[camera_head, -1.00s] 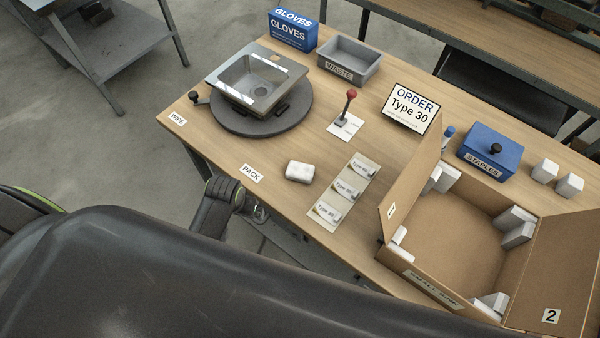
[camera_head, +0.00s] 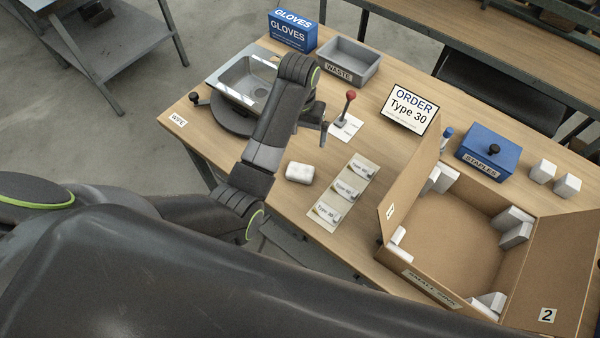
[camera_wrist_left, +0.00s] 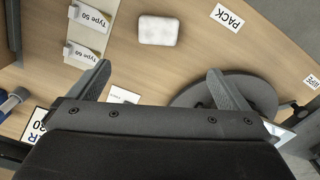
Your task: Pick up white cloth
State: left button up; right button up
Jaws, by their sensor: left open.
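The white cloth (camera_head: 300,172) is a small folded pad lying flat on the wooden table, left of the strip of Type labels. It also shows in the left wrist view (camera_wrist_left: 158,30), beyond the fingertips. My left gripper (camera_head: 316,120) is over the table beside the sink turntable, farther back than the cloth. In the left wrist view its two fingers (camera_wrist_left: 158,72) are spread wide with nothing between them. It does not touch the cloth. My right gripper is in neither view.
My left arm partly hides the sink (camera_head: 240,82) on its round turntable (camera_head: 232,120). A red-knobbed lever (camera_head: 350,97) stands close to the gripper. A label strip (camera_head: 343,190) and a cardboard box (camera_head: 425,285) lie right of the cloth. The grey waste bin (camera_head: 352,72) is behind.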

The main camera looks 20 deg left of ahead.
pick_arm(q)
notch_tip(320, 180, down, 3)
jog(key=b, duration=0.1)
send_over(300, 169)
notch_tip(300, 169, down, 7)
jog(key=shift+a+f+p, duration=0.1)
jog(key=shift+f+p, duration=0.1)
jog(key=shift+p, duration=0.25)
jog(key=shift+f+p, duration=0.4)
jog(key=shift+f, duration=2.6)
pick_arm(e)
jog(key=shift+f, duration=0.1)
pick_arm(q)
jog(key=c, duration=1.1)
jog(key=shift+c, duration=0.2)
jog(key=shift+r, duration=0.1)
